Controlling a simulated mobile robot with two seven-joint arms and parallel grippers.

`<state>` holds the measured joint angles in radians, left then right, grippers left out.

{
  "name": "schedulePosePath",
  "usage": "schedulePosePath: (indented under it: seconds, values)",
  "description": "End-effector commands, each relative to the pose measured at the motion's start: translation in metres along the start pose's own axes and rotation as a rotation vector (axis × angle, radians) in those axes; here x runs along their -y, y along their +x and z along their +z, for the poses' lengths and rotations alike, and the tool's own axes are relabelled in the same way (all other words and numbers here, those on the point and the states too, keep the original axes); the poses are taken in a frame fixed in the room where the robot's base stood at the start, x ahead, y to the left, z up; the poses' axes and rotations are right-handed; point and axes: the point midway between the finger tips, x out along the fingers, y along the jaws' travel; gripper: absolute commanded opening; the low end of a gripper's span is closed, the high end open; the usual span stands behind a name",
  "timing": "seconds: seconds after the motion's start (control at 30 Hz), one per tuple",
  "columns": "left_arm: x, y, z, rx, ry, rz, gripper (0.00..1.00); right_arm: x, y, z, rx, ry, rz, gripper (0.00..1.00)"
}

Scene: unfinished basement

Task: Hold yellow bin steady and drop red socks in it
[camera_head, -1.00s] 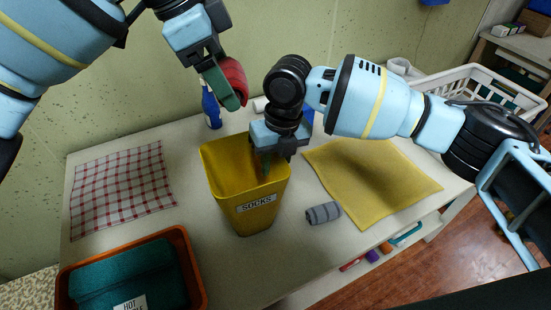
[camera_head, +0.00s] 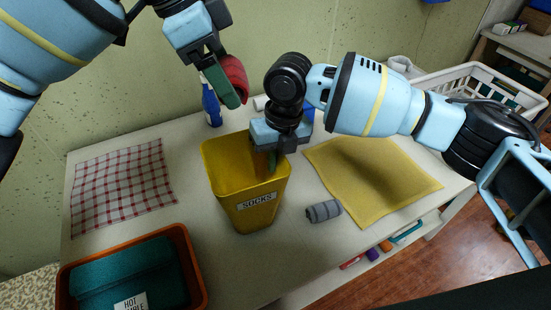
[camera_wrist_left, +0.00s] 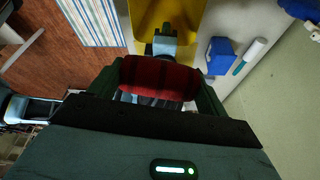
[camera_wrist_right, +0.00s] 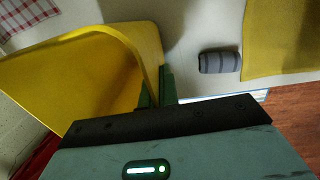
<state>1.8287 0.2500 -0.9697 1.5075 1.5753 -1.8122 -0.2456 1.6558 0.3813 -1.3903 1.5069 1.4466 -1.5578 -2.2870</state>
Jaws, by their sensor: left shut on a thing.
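The red socks (camera_head: 235,76), a dark red roll, are held between the fingers of my left gripper (camera_head: 228,86). They are raised above the back of the table, behind the bin and apart from it. The roll spans the jaws in the left wrist view (camera_wrist_left: 160,78). The yellow bin (camera_head: 225,175), labelled SOCKS, stands on the table with its mouth open. My right gripper (camera_head: 268,158) is at the bin's right rim. In the right wrist view its fingers (camera_wrist_right: 157,90) pinch the wall of the bin (camera_wrist_right: 90,70). The bin's floor is hidden.
A grey rolled sock (camera_head: 323,211) lies right of the bin, beside a yellow cloth (camera_head: 385,190). A checked cloth (camera_head: 125,185) and an orange bin (camera_head: 190,262) with teal contents are at left. A blue bottle (camera_head: 210,103) stands behind. A white basket (camera_head: 460,80) is at right.

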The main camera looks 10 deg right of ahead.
Motion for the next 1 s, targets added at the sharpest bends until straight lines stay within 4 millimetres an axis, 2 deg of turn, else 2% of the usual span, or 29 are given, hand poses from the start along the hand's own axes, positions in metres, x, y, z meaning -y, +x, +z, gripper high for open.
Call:
schedulePosePath:
  seconds: [0.37,0.47,0.73,0.83,1.0]
  values:
    - [0.0,0.001,0.001,0.0,0.0,0.0,0.54,0.0,0.0,0.0,0.001,0.0,0.0,0.0]
    - [0.001,0.013,0.007,0.001,-0.003,0.003,0.54,0.0,0.0,0.0,0.001,0.0,0.001,0.0]
    - [0.002,0.067,0.034,0.001,-0.003,0.002,0.54,0.0,0.0,0.0,0.001,0.0,0.001,0.0]
    - [0.001,0.076,0.038,0.0,0.0,0.0,0.54,0.0,0.0,0.0,0.001,0.0,0.0,0.0]
    - [0.001,0.079,0.04,0.0,0.0,-0.001,0.54,0.0,0.0,0.0,0.0,0.0,0.0,0.0]
